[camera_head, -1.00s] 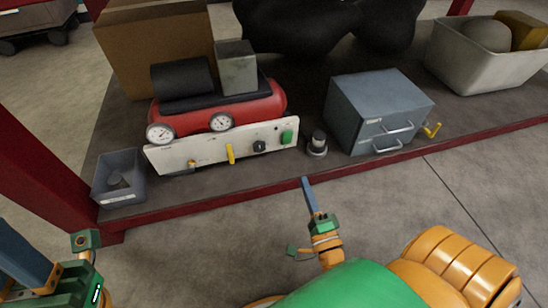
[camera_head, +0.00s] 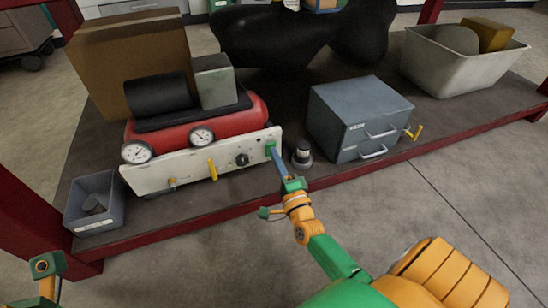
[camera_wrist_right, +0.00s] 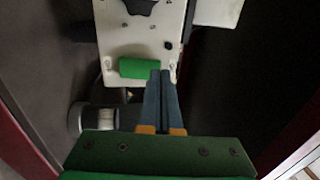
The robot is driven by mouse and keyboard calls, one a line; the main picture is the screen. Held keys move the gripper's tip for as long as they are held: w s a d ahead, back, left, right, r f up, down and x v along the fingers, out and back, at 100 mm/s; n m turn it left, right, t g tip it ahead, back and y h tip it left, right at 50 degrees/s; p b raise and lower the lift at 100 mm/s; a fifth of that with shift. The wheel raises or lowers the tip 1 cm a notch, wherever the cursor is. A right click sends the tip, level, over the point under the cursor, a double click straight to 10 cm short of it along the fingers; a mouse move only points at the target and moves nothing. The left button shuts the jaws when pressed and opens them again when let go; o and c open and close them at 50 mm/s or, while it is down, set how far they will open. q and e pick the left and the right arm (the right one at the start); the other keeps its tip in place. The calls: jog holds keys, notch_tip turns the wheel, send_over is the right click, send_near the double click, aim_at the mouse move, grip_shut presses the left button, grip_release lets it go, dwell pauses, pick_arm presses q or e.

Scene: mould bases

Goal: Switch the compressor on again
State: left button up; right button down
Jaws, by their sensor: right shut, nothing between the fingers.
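The compressor has a red tank (camera_head: 232,119) and a white front panel (camera_head: 190,169). The panel carries a green switch (camera_head: 270,147), a black knob (camera_head: 242,160) and a yellow lever (camera_head: 213,170). My right gripper (camera_head: 273,153) is shut and empty, its blue fingertips at the green switch. In the right wrist view the fingertips (camera_wrist_right: 160,73) overlap the end of the green switch (camera_wrist_right: 139,68); I cannot tell whether they touch it. Of my left arm, only a small part shows at the lower left; its fingers are out of view.
A dark grey knob-like piece (camera_head: 301,156) stands right of the panel, close to my right fingers. A blue-grey cabinet (camera_head: 335,120) is further right. A grey bin (camera_head: 94,221) sits left, a cardboard box (camera_head: 100,70) behind. The shelf has a red front edge (camera_head: 205,218).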

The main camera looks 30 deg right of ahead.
jog(key=shift+w+d+r, duration=0.1)
jog(key=shift+w+d, duration=0.1)
jog(key=shift+w, duration=0.5)
